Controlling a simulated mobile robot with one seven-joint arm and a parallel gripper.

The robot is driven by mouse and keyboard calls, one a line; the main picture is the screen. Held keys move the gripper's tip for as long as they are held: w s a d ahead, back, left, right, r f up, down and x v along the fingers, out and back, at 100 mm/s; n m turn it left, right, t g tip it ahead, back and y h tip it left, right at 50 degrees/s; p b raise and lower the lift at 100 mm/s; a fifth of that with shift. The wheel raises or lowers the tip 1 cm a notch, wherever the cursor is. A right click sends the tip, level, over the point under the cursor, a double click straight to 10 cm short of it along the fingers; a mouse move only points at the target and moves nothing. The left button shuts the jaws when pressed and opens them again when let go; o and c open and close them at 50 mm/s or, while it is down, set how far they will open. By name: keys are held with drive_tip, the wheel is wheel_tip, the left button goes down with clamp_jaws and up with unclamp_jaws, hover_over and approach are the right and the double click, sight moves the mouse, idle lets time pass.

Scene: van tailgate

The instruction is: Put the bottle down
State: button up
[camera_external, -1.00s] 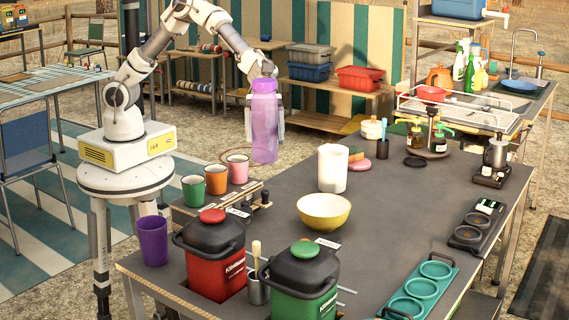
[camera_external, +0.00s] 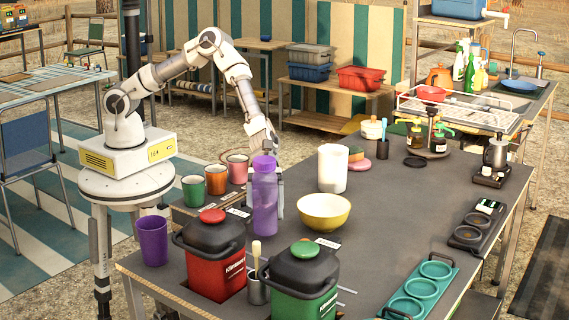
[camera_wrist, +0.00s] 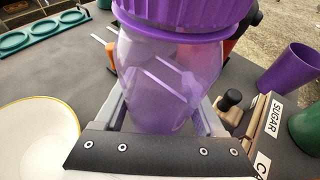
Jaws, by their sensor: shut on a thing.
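The purple translucent bottle (camera_external: 265,200) is upright at the near-left part of the dark table (camera_external: 400,215), left of the yellow bowl. Its base appears at or very near the tabletop; I cannot tell whether it touches. My gripper (camera_external: 277,190) is behind the bottle and shut on it, mostly hidden by it in the external view. In the wrist view the bottle (camera_wrist: 170,85) stands between the two fingers, its ribbed purple cap at the top of the picture.
The yellow bowl (camera_external: 324,211) is close on the right, with a white pitcher (camera_external: 332,168) behind it. A rack with several cups (camera_external: 215,179) is on the left. A red canister (camera_external: 212,262) and a green canister (camera_external: 300,290) stand in front. The table's middle right is clear.

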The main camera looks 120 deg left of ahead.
drive_tip(key=w+d, duration=0.2)
drive_tip(key=d, duration=0.1)
drive_tip(key=shift+w+d+f, duration=0.2)
drive_tip(key=shift+w+d, duration=0.05)
drive_tip(key=shift+w, duration=0.05)
drive_tip(key=shift+a+f, duration=0.2)
drive_tip(key=shift+f, duration=0.3)
drive_tip(key=shift+f, duration=0.1)
drive_tip(key=shift+f+b, duration=0.2)
drive_tip(key=shift+b, duration=0.1)
drive_tip(key=o, duration=1.4)
drive_tip(key=shift+r, duration=0.1)
drive_tip(key=shift+c, duration=0.2)
drive_tip(key=shift+r, duration=0.1)
